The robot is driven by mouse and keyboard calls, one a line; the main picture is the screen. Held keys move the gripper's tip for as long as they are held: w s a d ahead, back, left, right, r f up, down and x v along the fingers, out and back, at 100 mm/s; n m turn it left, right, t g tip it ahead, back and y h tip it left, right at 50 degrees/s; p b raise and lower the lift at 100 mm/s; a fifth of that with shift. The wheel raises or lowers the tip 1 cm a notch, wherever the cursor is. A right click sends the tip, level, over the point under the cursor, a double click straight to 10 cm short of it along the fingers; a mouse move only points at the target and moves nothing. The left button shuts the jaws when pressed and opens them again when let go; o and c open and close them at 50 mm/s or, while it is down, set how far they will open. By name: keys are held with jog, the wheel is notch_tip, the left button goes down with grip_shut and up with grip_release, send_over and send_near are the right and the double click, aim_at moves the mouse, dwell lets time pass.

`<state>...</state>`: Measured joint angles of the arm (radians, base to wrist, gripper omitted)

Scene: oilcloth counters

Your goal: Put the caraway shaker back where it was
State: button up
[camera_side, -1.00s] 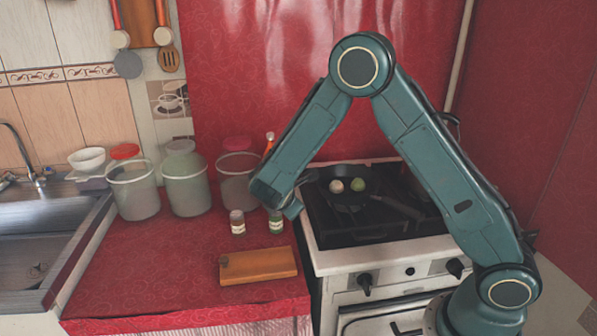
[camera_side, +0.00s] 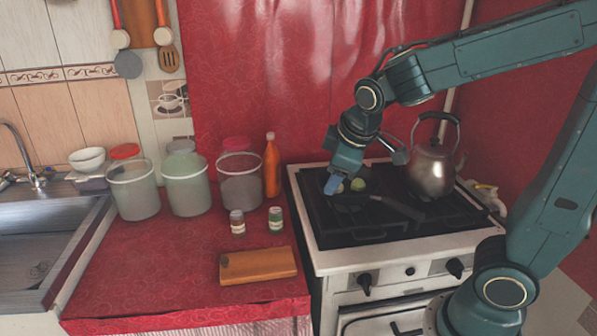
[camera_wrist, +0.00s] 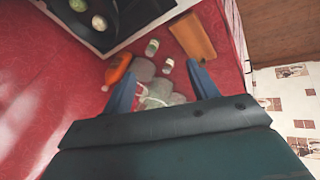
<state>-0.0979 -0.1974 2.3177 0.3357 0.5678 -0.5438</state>
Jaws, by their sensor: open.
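Two small shakers stand upright side by side on the red counter in the side view: a brown-lidded one (camera_side: 237,222) and a green-toned one (camera_side: 276,220). Their labels are too small to read, so I cannot tell which is caraway. Both also show in the wrist view, one at the upper middle (camera_wrist: 152,47) and one just below it (camera_wrist: 167,66). My gripper (camera_side: 333,184) is over the pan on the stove, right of both shakers and apart from them. In the wrist view its two fingers (camera_wrist: 160,69) are spread, with nothing held between them.
A wooden board (camera_side: 258,265) lies in front of the shakers. The counter's left front is clear.

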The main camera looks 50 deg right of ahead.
jog(key=s+a+r+m+y, duration=0.1)
jog(key=s+a+m, duration=0.1)
jog(key=s, duration=0.5)
jog(key=s+a+r+m+y, duration=0.1)
jog(key=s+a+r+m, duration=0.1)
jog(key=s, duration=0.5)
jog(key=shift+s+a+m+t+y, duration=0.15)
jog(key=shift+a+m+t+y, duration=0.15)
jog(key=shift+y, duration=0.1)
dwell(0.5)
